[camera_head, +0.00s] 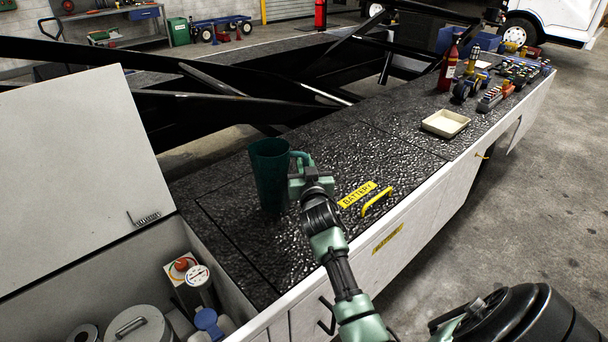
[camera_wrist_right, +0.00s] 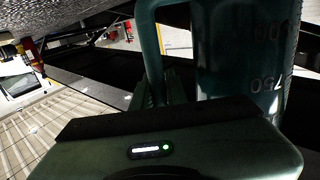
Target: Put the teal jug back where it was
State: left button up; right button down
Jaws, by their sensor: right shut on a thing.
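The teal jug (camera_head: 268,178) is a tall, upright, open-topped cup with its handle on the right. It is at the near part of the black textured deck (camera_head: 335,150); I cannot tell whether its base touches the deck. My right gripper (camera_head: 298,181) is at the jug's right side, shut on its handle. My left gripper is not in view.
An open locker (camera_head: 240,300) with a gauge and canisters lies at the near left, its white lid (camera_head: 75,175) raised. A yellow handle (camera_head: 377,201) and BATTERY label lie right of the gripper.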

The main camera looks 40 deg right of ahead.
jog(key=shift+f, duration=2)
jog(key=c, duration=1.4)
grip_release()
jog(key=shift+c, duration=0.2)
jog(key=b+v, duration=0.1)
jog(key=v, duration=1.1)
